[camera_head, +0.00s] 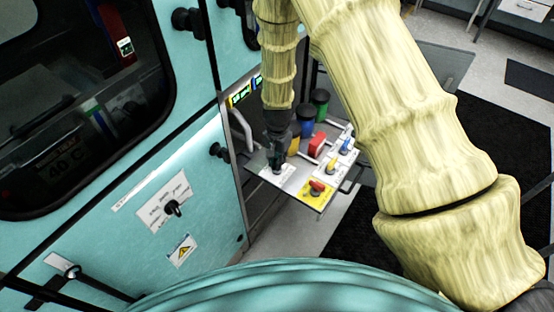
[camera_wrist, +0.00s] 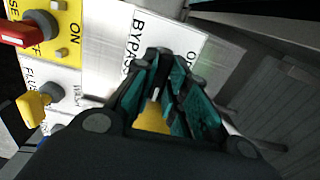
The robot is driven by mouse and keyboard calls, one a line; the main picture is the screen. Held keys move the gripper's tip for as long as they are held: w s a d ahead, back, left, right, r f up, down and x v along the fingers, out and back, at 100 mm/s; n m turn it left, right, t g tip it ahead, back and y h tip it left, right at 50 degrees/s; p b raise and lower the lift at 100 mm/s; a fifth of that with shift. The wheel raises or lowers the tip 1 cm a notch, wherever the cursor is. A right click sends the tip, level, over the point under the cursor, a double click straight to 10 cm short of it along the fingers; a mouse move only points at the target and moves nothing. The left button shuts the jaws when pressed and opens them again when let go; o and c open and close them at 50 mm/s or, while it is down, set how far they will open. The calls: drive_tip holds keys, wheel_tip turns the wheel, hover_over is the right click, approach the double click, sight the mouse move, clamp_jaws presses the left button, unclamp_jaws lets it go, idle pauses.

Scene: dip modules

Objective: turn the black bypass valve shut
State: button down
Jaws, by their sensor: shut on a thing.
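The white bypass label (camera_wrist: 145,26) is on the metal panel at upper centre in the wrist view, with "BYPASS" and the start of "OP" readable. My gripper (camera_wrist: 168,62) reaches over this label, its teal-lined fingers close together at the tips. The black bypass valve is mostly hidden between and behind the fingers, so its handle angle cannot be told. In the head view my gripper (camera_head: 279,162) points down at the near left part of the valve panel (camera_head: 299,194), and its fingers cover the valve there.
A red handle (camera_wrist: 22,30) on a yellow plate and a yellow handle (camera_wrist: 36,106) sit left of my gripper in the wrist view. A blue handle (camera_head: 346,146) is further back. Green (camera_head: 319,103) and blue (camera_head: 306,122) cylinders stand behind. A teal cabinet (camera_head: 120,215) is at left.

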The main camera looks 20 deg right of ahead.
idle(0.4)
drive_tip(key=c, duration=1.4)
unclamp_jaws()
drive_tip(key=shift+c, duration=0.2)
wheel_tip(320, 180, up, 12)
